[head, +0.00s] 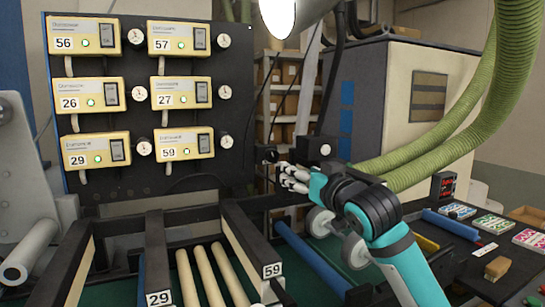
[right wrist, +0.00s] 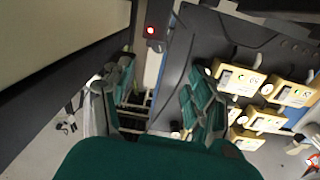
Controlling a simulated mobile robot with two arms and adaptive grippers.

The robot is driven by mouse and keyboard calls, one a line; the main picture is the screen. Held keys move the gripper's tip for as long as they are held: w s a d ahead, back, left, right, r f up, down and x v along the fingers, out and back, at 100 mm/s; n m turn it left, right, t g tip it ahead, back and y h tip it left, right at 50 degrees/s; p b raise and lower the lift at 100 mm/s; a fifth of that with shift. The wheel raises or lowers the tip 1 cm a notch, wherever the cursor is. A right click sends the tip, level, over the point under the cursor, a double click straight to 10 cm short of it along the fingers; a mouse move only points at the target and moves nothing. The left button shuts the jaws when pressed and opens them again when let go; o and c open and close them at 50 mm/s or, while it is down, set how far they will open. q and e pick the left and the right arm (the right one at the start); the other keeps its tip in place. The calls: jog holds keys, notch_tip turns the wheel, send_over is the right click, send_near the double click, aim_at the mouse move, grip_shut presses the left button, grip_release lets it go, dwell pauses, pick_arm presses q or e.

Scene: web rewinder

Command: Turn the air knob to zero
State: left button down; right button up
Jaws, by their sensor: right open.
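I cannot surely tell which part is the air knob. A small black fitting with a round face (head: 267,154) sits beside the lower right edge of the gauge panel; it may be the knob. A black box with a small white dial (head: 325,150) is just to its right. My right gripper (head: 287,178) is just below and in front of these, apart from the fitting. In the right wrist view my right gripper (right wrist: 155,98) has its fingers spread with nothing between them. A small box with a red light (right wrist: 150,31) is beyond the fingertips. My left gripper is not in view.
A dark panel (head: 190,187) carries several yellow numbered units and round gauges. Cream rollers (head: 205,275) and black frame bars marked 29 and 59 lie below. A thick green hose (head: 440,150) hangs close to my right arm. A large grey cabinet (head: 385,105) stands behind.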

aim_at(274, 157)
jog(key=p+x, duration=0.7)
jog(key=x, duration=0.9)
jog(key=shift+a+r+p, duration=0.15)
jog(key=shift+p, duration=0.25)
jog(key=shift+w+a, duration=0.15)
jog(key=shift+w, duration=0.35)
jog(key=c, duration=1.2)
jog(key=shift+o, duration=0.2)
jog(key=n, duration=0.4)
jog(key=o, duration=1.2)
jog(key=shift+c, duration=0.2)
